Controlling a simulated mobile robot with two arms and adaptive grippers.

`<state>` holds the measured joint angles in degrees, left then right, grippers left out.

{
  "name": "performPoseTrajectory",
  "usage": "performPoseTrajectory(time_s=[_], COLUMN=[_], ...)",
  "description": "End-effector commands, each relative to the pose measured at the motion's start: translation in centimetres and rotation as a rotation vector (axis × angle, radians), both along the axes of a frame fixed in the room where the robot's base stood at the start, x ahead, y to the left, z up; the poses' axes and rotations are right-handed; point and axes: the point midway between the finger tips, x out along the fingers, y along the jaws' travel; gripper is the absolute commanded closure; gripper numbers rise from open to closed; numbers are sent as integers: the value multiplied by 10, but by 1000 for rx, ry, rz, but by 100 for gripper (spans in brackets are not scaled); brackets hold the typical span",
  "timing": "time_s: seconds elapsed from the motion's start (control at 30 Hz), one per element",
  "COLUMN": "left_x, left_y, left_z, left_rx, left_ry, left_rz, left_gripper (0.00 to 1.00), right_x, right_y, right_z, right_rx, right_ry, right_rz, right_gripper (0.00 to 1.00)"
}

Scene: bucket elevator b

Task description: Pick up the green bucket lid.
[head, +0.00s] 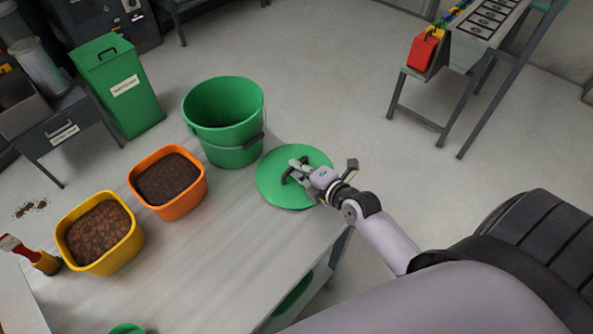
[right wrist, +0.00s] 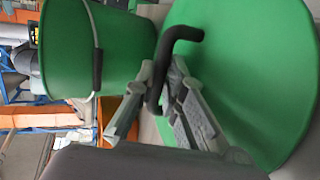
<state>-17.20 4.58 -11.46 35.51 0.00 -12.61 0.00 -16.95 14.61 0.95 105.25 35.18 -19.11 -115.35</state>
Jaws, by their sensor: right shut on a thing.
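The green bucket lid (head: 283,194) is a round disc with a dark handle, at the right end of the table in the head view. It also fills the right of the right wrist view (right wrist: 250,65). My right gripper (head: 296,172) is shut on the lid's dark handle (right wrist: 180,50), with one finger on each side of it in the right wrist view. I cannot tell if the lid is touching the table. The open green bucket (head: 228,148) stands just behind and left of the lid. My left gripper is not in view.
On the table (head: 180,268) are an orange tub (head: 180,205) and a yellow tub (head: 130,250), both holding brown material. A brush (head: 45,262) lies at the left edge. A green bin (head: 130,95) stands on the floor behind. The table's front middle is clear.

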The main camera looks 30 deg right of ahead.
Motion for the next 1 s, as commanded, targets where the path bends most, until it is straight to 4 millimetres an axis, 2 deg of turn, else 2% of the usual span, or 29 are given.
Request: performPoseTrajectory(time_s=[0.17, 0.27, 0.37, 0.7, 1.0], left_x=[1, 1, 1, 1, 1], left_y=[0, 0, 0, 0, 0], left_z=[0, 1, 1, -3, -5], left_rx=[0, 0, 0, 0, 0], left_ry=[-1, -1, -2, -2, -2], left_rz=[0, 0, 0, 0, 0], left_gripper=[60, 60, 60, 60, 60], right_x=[0, 0, 0, 0, 0], right_y=[0, 0, 0, 0, 0], right_z=[6, 18, 38, 123, 175], right_rx=[-3, -2, -4, -6, -3], right_ry=[1, -1, -5, -6, -4], right_rz=[1, 2, 2, 2, 1], right_gripper=[100, 100, 100, 100, 100])
